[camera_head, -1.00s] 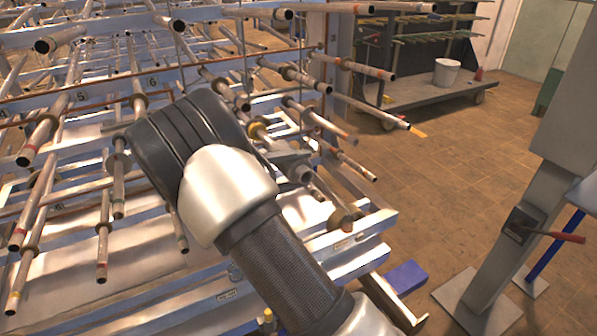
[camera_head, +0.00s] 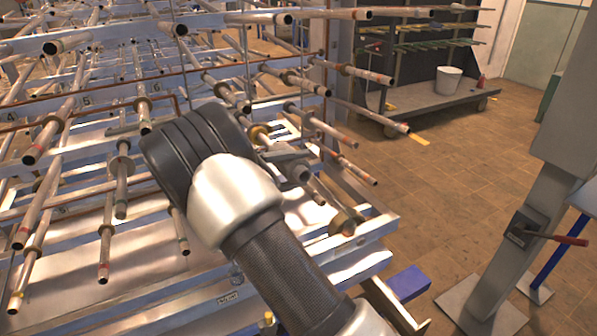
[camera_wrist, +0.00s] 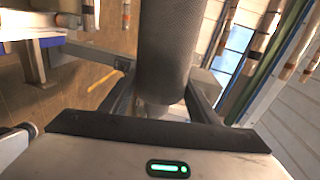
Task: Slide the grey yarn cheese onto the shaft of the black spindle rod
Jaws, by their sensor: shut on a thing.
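In the wrist view my gripper (camera_wrist: 160,101) has its two dark fingers on either side of a dark grey, finely textured cylinder, the grey yarn cheese (camera_wrist: 168,45). The gripper is shut on it, and the top of the cylinder runs out of the picture. In the head view my wrist and forearm hide the held cheese and most of the gripper. Many metal rods stick out of the rack there. I cannot tell which of them is the black spindle rod.
The rack's rods, such as one at the lower left (camera_head: 104,255), crowd around my arm. A white frame rail (camera_head: 330,262) runs below it. A grey post (camera_head: 497,255) with a red handle stands at right. A white bucket (camera_head: 448,84) stands behind. The brown floor (camera_head: 440,190) between is clear.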

